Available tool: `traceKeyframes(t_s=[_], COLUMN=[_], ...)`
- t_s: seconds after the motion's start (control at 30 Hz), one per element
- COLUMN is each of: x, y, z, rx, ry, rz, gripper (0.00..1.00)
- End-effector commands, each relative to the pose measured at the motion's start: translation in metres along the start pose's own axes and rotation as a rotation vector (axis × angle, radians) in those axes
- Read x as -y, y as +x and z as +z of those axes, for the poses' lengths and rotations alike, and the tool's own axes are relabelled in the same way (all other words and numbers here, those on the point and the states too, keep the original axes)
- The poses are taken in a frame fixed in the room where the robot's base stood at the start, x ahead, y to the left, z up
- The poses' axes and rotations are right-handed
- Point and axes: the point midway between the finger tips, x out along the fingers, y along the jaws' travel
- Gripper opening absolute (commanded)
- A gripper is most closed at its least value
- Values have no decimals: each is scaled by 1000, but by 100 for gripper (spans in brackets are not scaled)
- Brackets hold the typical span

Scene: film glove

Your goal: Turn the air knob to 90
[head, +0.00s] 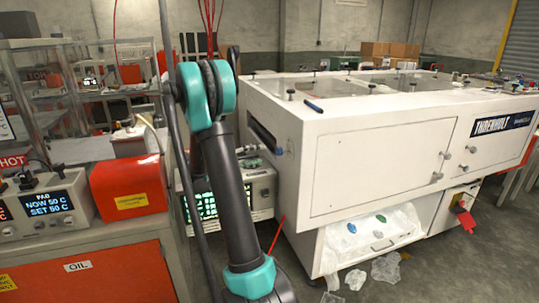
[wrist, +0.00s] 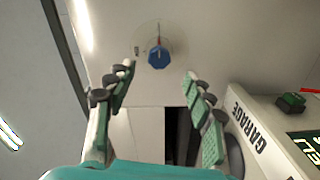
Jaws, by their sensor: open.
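A blue knob (wrist: 158,58) sits on a pale panel in the upper middle of the wrist view. A faint round plate lies around it, with a small dark mark to its left. I cannot read a scale or the knob's setting. My gripper (wrist: 158,78) is open, its green-padded fingers spread to the left and right. The knob shows between and beyond the fingertips, and nothing is held. The fingers appear apart from the knob.
A white box marked GARAGE (wrist: 247,128) with a display is close at the right of the wrist view. In the head view, the large white cabinet (head: 375,165) is right of my arm. A red box (head: 128,187) and a heater unit (head: 45,205) stand on the left bench.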

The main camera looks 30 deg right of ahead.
Motion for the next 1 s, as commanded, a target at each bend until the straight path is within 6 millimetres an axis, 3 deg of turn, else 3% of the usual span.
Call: traceKeyframes(t_s=[0.1, 0.27, 0.8, 1.0], x=[0, 0, 0, 7], y=[-15, -24, -24, -23], z=[0, 0, 1, 20], rx=[-1, 0, 0, -20], ry=[0, 0, -2, -44], rz=[0, 0, -5, -143], gripper=[53, 53, 53, 53])
